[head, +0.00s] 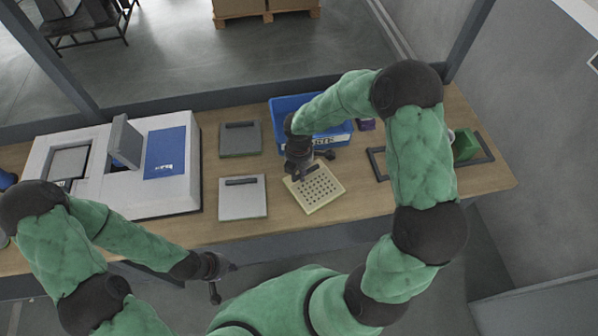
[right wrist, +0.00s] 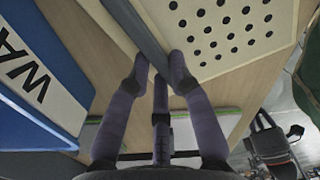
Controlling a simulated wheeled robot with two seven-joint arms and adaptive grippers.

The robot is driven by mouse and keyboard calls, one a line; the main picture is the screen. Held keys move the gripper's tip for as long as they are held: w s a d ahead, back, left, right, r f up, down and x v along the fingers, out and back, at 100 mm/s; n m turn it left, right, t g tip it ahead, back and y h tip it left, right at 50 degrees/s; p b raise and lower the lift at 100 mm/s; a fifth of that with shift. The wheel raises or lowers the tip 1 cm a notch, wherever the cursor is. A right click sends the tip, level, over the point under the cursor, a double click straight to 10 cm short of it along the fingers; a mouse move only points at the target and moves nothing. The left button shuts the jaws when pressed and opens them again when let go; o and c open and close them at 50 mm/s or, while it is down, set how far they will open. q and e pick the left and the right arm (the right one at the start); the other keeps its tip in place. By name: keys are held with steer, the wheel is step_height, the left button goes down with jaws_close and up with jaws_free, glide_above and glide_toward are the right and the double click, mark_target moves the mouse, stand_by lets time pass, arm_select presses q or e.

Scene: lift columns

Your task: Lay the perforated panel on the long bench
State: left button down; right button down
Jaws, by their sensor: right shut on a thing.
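The perforated panel (head: 315,189) is a cream plate with rows of dark holes and a dark grey bar handle along one edge. It is over the middle of the wooden long bench (head: 375,198), turned at an angle; I cannot tell whether it touches the wood. My right gripper (head: 304,170) is shut on the panel's handle. In the right wrist view the fingers (right wrist: 159,63) close on the grey bar (right wrist: 138,30), with the holed face (right wrist: 225,30) beside it. My left gripper (head: 222,281) is open and empty in front of the bench.
Two plates with bar handles, one dark grey (head: 240,140) and one light grey (head: 243,200), lie left of the panel. A blue bin (head: 290,104) stands behind it. A white machine (head: 122,183) fills the bench's left. A black frame (head: 377,164) and green block (head: 465,145) are right.

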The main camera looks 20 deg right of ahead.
steer(key=shift+f, duration=0.1)
steer(key=c, duration=1.1)
jaws_free()
steer(key=shift+r, duration=0.5)
step_height(320, 180, up, 11)
steer(key=shift+r+p, duration=0.2)
steer(key=shift+p, duration=1.05)
